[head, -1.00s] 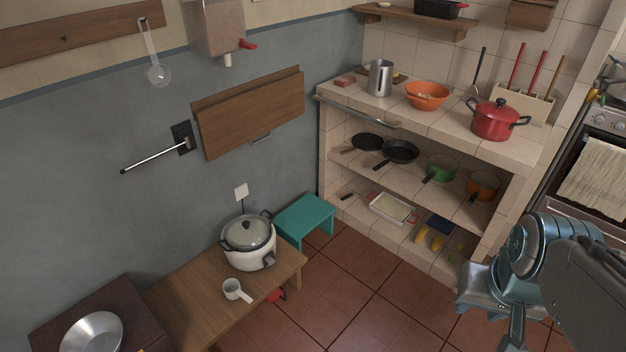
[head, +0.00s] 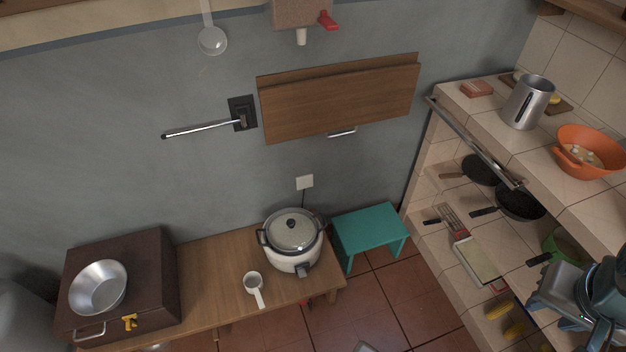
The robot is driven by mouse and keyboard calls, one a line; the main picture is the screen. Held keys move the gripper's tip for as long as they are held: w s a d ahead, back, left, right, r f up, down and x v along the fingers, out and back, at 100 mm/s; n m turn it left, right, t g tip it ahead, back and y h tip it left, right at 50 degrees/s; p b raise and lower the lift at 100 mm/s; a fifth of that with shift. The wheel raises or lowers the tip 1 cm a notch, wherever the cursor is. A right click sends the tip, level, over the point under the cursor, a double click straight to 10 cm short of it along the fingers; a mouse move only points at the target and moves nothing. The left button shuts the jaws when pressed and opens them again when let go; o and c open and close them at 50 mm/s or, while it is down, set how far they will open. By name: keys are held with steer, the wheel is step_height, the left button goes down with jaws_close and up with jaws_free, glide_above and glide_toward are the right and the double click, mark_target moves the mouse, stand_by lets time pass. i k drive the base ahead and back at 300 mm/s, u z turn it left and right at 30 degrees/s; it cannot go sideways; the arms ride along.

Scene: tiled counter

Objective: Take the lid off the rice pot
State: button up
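The rice pot (head: 291,262) is a white cooker with dark side handles, standing on a low wooden table against the grey wall. Its lid (head: 293,230) is metallic with a dark knob and sits on top of the pot. Part of my arm shows at the lower right, in front of the tiled shelves and well apart from the pot. The fingertips cannot be made out, so whether my gripper is open or shut does not show.
A white measuring cup (head: 254,287) lies on the wooden table (head: 213,268) in front of the pot. A dark box (head: 150,265) bears a metal bowl (head: 98,287) at left. A teal stool (head: 370,228) stands right of the pot. Tiled shelves (head: 433,190) rise at right.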

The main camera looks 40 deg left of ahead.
mark_target(288, 230)
steer(key=u, duration=0.7)
steer(key=i, duration=0.7)
steer(key=u, duration=1.2)
steer(key=i, duration=0.4)
steer(key=u, duration=0.3)
